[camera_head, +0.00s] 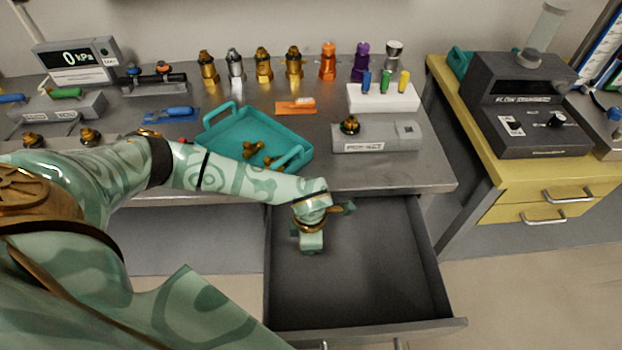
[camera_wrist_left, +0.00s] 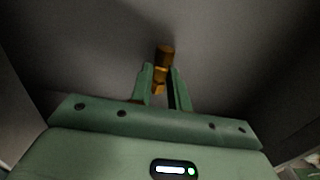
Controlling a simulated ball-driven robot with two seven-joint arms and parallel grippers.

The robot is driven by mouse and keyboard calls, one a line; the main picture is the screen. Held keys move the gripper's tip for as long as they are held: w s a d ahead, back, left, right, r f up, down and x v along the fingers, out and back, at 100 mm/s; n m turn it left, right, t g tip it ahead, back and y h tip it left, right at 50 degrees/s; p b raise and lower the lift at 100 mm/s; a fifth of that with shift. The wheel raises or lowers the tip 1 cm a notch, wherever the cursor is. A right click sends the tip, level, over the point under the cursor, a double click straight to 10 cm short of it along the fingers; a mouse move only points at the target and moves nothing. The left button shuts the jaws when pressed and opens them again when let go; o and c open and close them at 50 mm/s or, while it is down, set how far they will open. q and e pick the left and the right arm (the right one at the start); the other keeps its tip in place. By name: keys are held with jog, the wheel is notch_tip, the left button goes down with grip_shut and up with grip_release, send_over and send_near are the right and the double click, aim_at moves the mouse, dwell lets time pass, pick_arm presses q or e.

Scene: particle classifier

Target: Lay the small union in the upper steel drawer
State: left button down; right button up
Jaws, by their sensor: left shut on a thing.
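The small union (camera_wrist_left: 165,56) is a short brass-coloured fitting. In the left wrist view it sits between the fingertips of my left gripper (camera_wrist_left: 160,82) and sticks out past them. The gripper is shut on it. In the head view my left gripper (camera_head: 342,209) is over the back left part of the upper steel drawer (camera_head: 375,285). The union is too small to make out clearly there. The drawer is pulled out, and its dark grey floor looks empty. In the wrist view the drawer's grey floor (camera_wrist_left: 225,45) lies behind the union. My right gripper is not in view.
The steel bench (camera_head: 400,175) overhangs the drawer's back. A teal tray (camera_head: 217,137) with brass fittings stands on it, beside a grey labelled fixture (camera_head: 375,140). Several coloured fittings line the back. A yellow cabinet (camera_head: 495,170) stands to the right. The drawer's front and right are clear.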

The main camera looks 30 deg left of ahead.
pick_arm(q)
notch_tip(320, 180, down, 2)
jog(key=shift+f, duration=0.1)
jog(key=c, duration=1.3)
grip_release()
jog(key=shift+c, duration=0.2)
notch_tip(320, 180, up, 12)
jog(key=p, duration=0.4)
jog(key=shift+r, duration=0.2)
